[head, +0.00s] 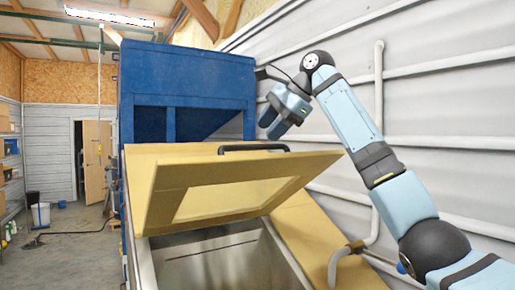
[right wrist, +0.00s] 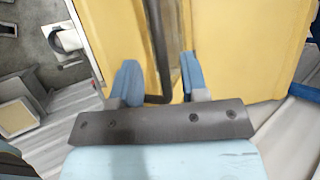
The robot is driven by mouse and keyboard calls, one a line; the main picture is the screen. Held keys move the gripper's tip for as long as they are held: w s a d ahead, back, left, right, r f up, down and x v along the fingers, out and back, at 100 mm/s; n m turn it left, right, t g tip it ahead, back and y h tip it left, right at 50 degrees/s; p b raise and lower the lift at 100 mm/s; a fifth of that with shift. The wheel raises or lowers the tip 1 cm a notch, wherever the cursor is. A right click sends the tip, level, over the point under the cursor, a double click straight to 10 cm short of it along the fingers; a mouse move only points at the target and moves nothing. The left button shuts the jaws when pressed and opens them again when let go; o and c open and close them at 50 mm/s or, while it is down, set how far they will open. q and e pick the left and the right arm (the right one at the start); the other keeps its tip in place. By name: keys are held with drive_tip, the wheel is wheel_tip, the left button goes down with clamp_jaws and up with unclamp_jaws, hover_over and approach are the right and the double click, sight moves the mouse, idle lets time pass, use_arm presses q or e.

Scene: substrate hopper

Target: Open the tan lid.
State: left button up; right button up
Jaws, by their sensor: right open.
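The tan lid (head: 160,205) is raised at a tilt above the metal bin, partly open, with a pale window panel in its middle. Its black handle (head: 253,148) runs along the upper edge. My right gripper (head: 272,124) is open and empty, above and a little right of the handle, apart from it in the head view. In the right wrist view, the handle (right wrist: 156,50) runs between the two blue fingers of the gripper (right wrist: 159,76) as seen from there, and the fingers are not closed on it. My left gripper is not in view.
The open bin (head: 215,262) shows a grey metal inside under the lid. A blue hopper (head: 185,80) stands behind it. A grey wall with a vertical pipe (head: 379,90) is close on the right. Open floor (head: 75,240) lies at the left.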

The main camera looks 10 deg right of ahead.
drive_tip(key=b+v, duration=0.1)
drive_tip(key=v, duration=0.6)
drive_tip(key=shift+f, duration=0.1)
